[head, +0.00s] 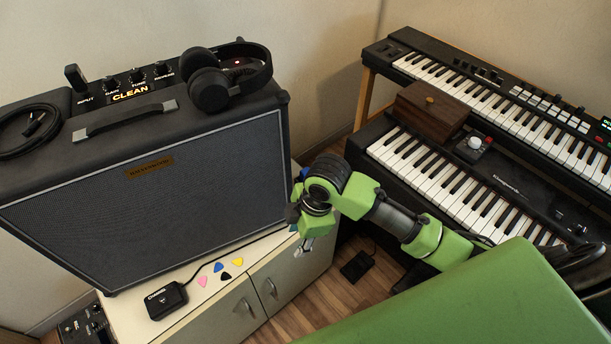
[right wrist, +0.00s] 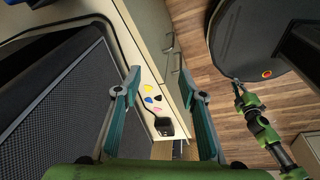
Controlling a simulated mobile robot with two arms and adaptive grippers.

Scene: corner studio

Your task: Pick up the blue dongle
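My right gripper (head: 303,232) is at the cabinet's right end, beside the amplifier, to the right of the picks. In the right wrist view its two teal fingers stand wide apart with nothing between them, so the right gripper (right wrist: 160,76) is open. A small green arm shows at the right of that view; its end (right wrist: 238,86) looks like my left gripper, too small to read.
A large amplifier (head: 150,195) fills most of the white cabinet (head: 215,310), with headphones (head: 212,88) and a coiled cable (head: 28,130) on top. A black pedal (head: 165,300) and several picks lie on the front strip. Two keyboards (head: 480,195) stand right.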

